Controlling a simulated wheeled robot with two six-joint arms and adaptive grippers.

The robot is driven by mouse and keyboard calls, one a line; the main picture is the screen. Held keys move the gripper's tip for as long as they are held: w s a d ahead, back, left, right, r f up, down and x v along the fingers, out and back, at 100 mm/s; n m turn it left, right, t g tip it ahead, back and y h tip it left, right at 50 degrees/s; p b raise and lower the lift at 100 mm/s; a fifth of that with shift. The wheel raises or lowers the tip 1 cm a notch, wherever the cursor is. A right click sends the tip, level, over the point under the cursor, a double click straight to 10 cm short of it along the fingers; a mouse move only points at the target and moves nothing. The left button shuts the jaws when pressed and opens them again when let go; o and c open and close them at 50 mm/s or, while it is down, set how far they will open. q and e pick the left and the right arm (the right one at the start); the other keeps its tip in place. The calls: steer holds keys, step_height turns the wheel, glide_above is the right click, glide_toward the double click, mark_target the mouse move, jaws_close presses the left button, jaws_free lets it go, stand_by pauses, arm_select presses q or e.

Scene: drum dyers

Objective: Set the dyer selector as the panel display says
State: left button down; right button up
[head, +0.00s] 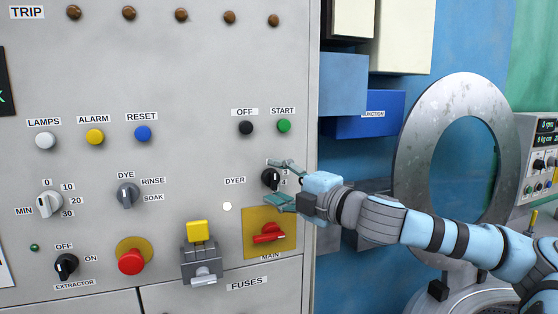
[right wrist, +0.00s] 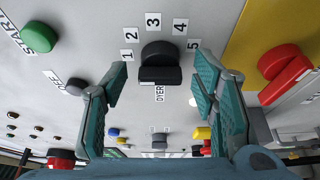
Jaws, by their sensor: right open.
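The dyer selector is a black knob (head: 270,179) on the grey panel, beside the label DYER. In the right wrist view the knob (right wrist: 160,62) stands between my fingers, with the numbers 1 to 5 in an arc around it. I cannot tell which number it points to. My right gripper (head: 276,184) is open, its fingers on either side of the knob and apart from it in the wrist view (right wrist: 163,82). The panel display (head: 3,82) is cut off at the left edge; only part of a green character shows. My left gripper is not in view.
Close to the selector are the red MAIN switch (head: 269,233) on a yellow plate, the black OFF button (head: 246,128) and the green START button (head: 284,126). A yellow-topped grey switch (head: 198,249) sits lower left. A round drum door (head: 410,150) stands at right.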

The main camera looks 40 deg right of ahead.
steer(key=shift+a, duration=0.15)
steer(key=c, duration=1.2)
steer(key=shift+o, duration=0.2)
